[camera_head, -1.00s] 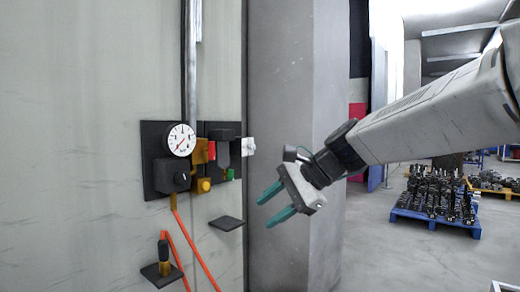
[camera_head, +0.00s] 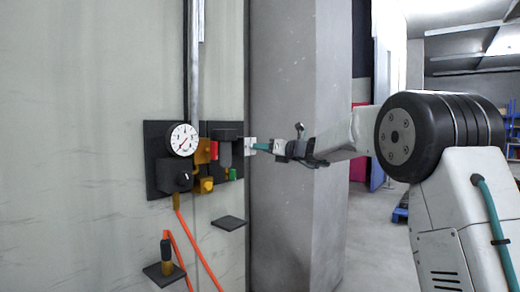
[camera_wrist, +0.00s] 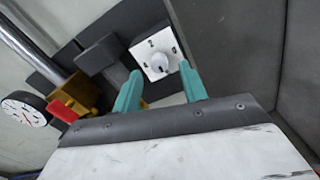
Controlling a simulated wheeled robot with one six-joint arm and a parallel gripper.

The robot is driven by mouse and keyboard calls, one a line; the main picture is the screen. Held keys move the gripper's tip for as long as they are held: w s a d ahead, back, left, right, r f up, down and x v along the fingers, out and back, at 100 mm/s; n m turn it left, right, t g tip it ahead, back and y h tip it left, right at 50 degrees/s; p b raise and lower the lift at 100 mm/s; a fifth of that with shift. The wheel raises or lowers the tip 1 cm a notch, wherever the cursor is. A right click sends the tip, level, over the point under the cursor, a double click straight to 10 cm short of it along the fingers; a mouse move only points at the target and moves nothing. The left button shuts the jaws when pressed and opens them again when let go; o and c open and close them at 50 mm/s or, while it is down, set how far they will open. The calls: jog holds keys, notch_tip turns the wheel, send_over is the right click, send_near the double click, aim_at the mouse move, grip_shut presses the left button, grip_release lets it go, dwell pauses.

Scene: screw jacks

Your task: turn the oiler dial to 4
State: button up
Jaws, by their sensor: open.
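The oiler dial (camera_wrist: 158,62) is a white round knob on a square white plate with dark marks around it. In the head view the white plate (camera_head: 250,146) shows at the right end of the wall panel, partly behind my fingers. My gripper (camera_wrist: 158,82) is open, with one teal finger on each side of the knob in the wrist view. I cannot tell whether the fingers touch it. In the head view my gripper (camera_head: 262,147) points left at the plate.
An orange hose (camera_head: 192,245) hangs below. Small dark shelves (camera_head: 227,222) jut from the wall. A concrete pillar (camera_head: 290,220) stands right of the panel.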

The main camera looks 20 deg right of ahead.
jog(key=shift+x, duration=1.1)
jog(key=shift+c, duration=0.3)
grip_shut()
